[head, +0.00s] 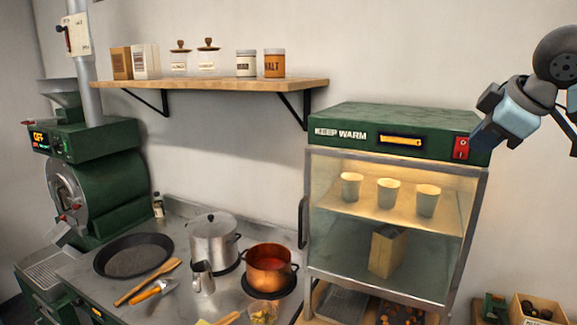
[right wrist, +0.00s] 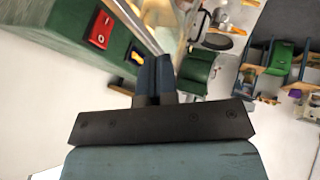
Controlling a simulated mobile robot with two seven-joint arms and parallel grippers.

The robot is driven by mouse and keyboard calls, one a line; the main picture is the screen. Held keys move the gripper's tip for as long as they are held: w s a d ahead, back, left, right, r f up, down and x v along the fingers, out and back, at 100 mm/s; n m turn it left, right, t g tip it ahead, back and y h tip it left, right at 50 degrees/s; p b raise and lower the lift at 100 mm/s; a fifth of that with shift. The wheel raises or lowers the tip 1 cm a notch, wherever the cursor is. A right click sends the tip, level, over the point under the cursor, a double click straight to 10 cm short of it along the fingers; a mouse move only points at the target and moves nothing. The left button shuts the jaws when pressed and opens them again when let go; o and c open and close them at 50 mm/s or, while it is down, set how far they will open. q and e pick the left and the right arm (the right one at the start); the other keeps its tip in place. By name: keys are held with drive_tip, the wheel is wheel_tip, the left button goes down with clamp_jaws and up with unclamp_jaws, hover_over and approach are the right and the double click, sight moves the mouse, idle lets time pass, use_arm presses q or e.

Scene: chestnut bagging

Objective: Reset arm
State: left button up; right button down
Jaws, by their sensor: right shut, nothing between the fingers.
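My right gripper (head: 478,142) is at the right of the head view, close to the red switch (head: 461,148) on the green top of the keep-warm cabinet (head: 390,118). In the right wrist view its two dark fingers (right wrist: 154,75) are together with nothing between them. The red switch also shows at the upper left of that view (right wrist: 100,30), apart from the fingertips in the picture. Whether the gripper touches the cabinet cannot be told. My left gripper is not in the head view.
The lit cabinet holds several cups and a paper bag (head: 387,252). A pot (head: 213,243), a copper pan (head: 268,268) and a black pan (head: 133,256) stand on the counter at left. A shelf (head: 215,85) with jars hangs above. A wooden box (head: 535,309) stands at the lower right.

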drive_tip(key=w+a+f+y, duration=0.1)
drive_tip(key=w+a+f, duration=0.3)
drive_tip(key=f, duration=0.5)
drive_tip(key=w+a+f+y, duration=0.1)
drive_tip(key=w+a+f, duration=0.25)
drive_tip(key=f, duration=0.65)
drive_tip(key=s+a+f+m+t+y, duration=0.1)
drive_tip(key=a+f, duration=0.2)
drive_tip(key=f, duration=0.6)
drive_tip(key=s+a+f+m+t+y, duration=0.1)
drive_tip(key=a+f+m, duration=0.1)
drive_tip(key=f, duration=0.6)
drive_tip(key=s+a+f+m+t+h, duration=0.1)
drive_tip(key=s+a+f+m, duration=0.1)
drive_tip(key=s+f, duration=0.8)
drive_tip(key=s+a+f+m, duration=0.1)
drive_tip(key=s+f+m, duration=0.1)
drive_tip(key=s+f, duration=0.75)
drive_tip(key=s+f+h, duration=0.1)
drive_tip(key=s+f, duration=0.7)
drive_tip(key=s, duration=0.1)
drive_tip(key=shift+a+f+m+t, duration=0.2)
drive_tip(key=shift+f+m+t, duration=0.05)
drive_tip(key=shift+m+t, duration=0.05)
